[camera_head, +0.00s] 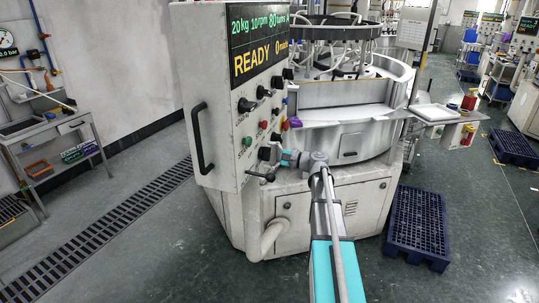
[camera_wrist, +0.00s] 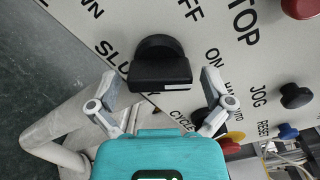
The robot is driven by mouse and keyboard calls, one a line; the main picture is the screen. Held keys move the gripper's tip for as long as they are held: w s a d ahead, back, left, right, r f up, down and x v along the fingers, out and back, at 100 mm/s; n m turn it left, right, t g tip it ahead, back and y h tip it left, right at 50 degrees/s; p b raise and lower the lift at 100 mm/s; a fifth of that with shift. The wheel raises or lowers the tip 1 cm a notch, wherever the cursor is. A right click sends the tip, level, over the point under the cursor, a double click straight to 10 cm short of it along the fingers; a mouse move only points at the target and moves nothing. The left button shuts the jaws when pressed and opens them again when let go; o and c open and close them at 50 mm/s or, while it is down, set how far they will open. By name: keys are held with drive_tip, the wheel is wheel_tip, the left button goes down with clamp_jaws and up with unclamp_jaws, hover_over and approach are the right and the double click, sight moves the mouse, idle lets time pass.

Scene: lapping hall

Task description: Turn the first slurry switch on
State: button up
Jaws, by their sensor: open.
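In the wrist view a black switch knob (camera_wrist: 158,62) with a raised grip bar sits on the pale control panel, beside partly hidden lettering that begins "SLU". "OFF" and "ON" are printed to its right. A short white mark shows on the bar's lower right edge. My gripper (camera_wrist: 159,78) is open, with one finger on each side of the knob and gaps showing on both sides. In the head view my gripper (camera_head: 272,164) is at the lower part of the control panel (camera_head: 222,120), where it partly hides the knobs.
A red button (camera_wrist: 303,7) and a dark jog knob (camera_wrist: 295,96) are on the panel to the right. The panel's display (camera_head: 261,38) reads READY. A black handle (camera_head: 202,138) stands out on the panel's left. A blue pallet (camera_head: 419,222) lies on the floor at right.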

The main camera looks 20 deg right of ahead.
drive_tip(key=v, duration=1.1)
drive_tip(key=shift+s+d, duration=0.2)
drive_tip(key=shift+s, duration=0.1)
drive_tip(key=shift+s, duration=0.1)
idle(0.3)
